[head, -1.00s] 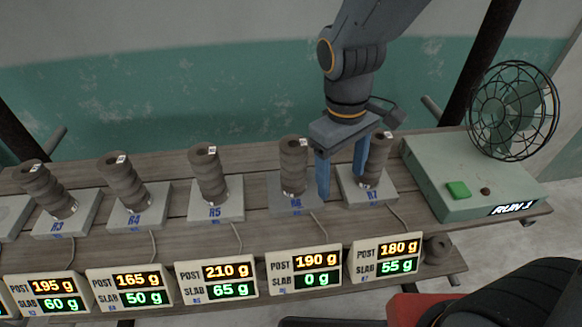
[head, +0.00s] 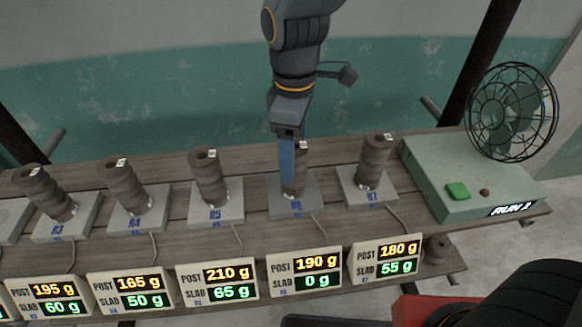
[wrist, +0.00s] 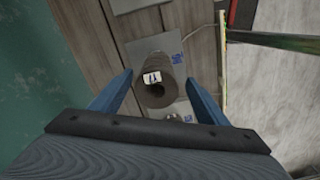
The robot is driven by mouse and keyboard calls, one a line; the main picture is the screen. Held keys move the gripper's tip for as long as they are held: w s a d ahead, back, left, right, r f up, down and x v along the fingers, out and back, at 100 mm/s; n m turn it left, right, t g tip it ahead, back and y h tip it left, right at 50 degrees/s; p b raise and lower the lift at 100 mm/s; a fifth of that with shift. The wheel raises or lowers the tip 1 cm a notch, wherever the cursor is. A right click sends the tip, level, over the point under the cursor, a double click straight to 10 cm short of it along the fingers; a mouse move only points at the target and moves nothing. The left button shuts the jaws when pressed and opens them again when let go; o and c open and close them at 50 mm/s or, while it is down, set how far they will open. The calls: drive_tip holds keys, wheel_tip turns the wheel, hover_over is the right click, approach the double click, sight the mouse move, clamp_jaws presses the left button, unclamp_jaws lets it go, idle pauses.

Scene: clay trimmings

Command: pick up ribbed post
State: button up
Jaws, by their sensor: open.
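A ribbed grey-brown clay post (head: 300,181) stands on the slab marked R6 (head: 307,209), partly hidden behind my gripper in the head view. My gripper (head: 290,165) is open, its blue fingers pointing down at this post. In the wrist view a ribbed post (wrist: 165,72) with a hollow top and a white tag shows between the two open fingers of my gripper (wrist: 160,82). I cannot tell whether either finger touches it. Similar ribbed posts stand on R7 (head: 374,162), R5 (head: 209,178), R4 (head: 124,187) and R3 (head: 47,193).
Post and slab weight displays line the bench's front edge; the one before R6 (head: 304,271) reads 190 g and 0 g. A wire-caged fan (head: 512,111) stands on a green box (head: 450,180) with a green button at right. Cables run from slabs to displays.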

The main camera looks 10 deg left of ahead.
drive_tip(key=shift+w+f+p, duration=0.15)
drive_tip(key=shift+f+p, duration=0.35)
drive_tip(key=shift+f, duration=1.6)
drive_tip(key=c, duration=1.6)
